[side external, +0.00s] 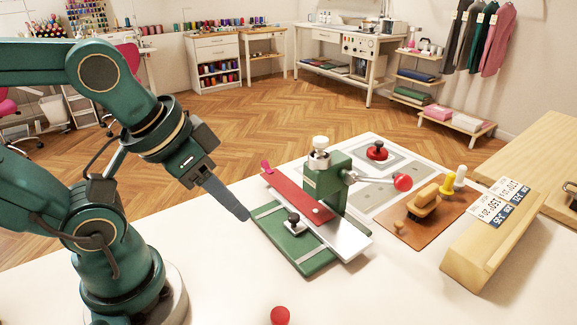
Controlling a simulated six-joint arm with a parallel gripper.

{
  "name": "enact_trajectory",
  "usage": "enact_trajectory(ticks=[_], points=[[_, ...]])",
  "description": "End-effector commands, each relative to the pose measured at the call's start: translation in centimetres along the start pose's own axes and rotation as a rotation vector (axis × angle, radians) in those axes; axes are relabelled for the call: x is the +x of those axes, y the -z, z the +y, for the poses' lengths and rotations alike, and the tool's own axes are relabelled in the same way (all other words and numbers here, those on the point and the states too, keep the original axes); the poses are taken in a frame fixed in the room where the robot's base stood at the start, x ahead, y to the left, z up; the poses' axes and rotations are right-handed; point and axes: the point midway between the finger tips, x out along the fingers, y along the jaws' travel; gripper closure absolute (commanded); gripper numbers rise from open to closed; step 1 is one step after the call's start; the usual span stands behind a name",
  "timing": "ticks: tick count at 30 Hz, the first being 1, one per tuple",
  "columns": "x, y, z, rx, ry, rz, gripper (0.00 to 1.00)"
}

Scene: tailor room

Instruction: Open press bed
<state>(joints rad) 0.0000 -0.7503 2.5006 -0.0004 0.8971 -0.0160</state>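The press stands on the white table, with a green base (322,262), a green upright (318,183) with a silver knob on top, and a side lever ending in a red ball (403,183). A long red plate (297,197) lies over a silver plate (352,246) across the base. A small pink tab (267,167) stands at the red plate's far left end. A black knob (294,219) sits on the front of the base. My gripper (245,216) points down at the base's left edge, close to it; contact is unclear. Its fingers overlap from this side, so their gap is hidden.
A red ball knob (280,315) shows at the front edge. A wooden box (493,240) stands right.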

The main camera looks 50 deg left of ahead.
Motion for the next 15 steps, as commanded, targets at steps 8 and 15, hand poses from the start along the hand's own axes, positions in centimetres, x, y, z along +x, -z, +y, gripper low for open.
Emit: enact_trajectory(ticks=[8, 15], points=[[0.6, 3.9, -1.3, -0.19, 0.053, 0.089, 0.4], [4.2, 7.4, -2.3, -0.323, 0.106, 0.072, 0.4]])
